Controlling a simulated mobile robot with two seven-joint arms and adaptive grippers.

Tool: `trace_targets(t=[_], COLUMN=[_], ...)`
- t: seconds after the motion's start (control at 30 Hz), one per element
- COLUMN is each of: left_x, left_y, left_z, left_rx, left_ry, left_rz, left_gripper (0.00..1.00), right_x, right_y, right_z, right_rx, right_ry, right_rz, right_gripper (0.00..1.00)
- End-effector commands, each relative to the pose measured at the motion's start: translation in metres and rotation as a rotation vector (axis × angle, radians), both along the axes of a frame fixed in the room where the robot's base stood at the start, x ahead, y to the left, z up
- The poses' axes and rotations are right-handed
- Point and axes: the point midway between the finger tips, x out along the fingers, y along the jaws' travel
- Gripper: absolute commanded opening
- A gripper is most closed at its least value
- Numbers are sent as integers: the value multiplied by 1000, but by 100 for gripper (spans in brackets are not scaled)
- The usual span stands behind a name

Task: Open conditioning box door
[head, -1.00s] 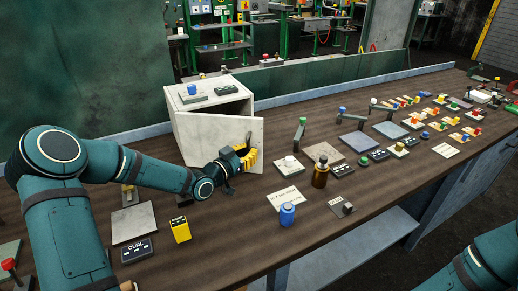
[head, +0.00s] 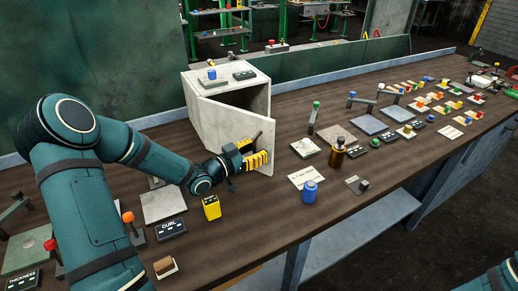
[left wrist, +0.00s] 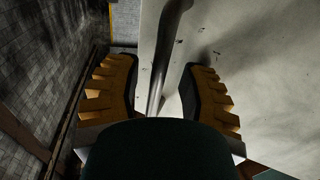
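The conditioning box (head: 262,103) is a pale grey box on the bench. Its door (head: 225,122) is hinged at the left and stands ajar, with a dark gap above and behind it. My left gripper (head: 256,152), with yellow fingers, is at the door's free right edge, by the dark handle (head: 258,135). In the left wrist view, the fingers (left wrist: 160,95) are spread apart, with the handle bar (left wrist: 162,60) and the door's edge between them. Clear gaps show beside the bar. My right gripper is out of view.
A yellow block (head: 211,207) stands just below my left wrist. Several small blocks and plates fill the bench's right side.

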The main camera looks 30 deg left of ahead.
Motion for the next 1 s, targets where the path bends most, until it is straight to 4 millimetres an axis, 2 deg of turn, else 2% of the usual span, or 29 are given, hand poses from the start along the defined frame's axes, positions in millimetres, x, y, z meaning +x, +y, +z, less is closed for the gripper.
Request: trace_targets(t=[0.27,0.37,0.7,1.0], left_x=[-2,-11,-57,-67], left_y=[1,4,26,29], left_z=[0,0,-1,0], left_rx=[1,3,3,0], left_ry=[0,1,2,1], left_rz=[-1,-1,1,-2], left_gripper=[41,41,41,41], right_x=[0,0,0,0], right_y=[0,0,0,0], right_z=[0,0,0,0], right_rx=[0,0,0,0], right_ry=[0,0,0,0], right_rz=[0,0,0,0], right_gripper=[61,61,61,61])
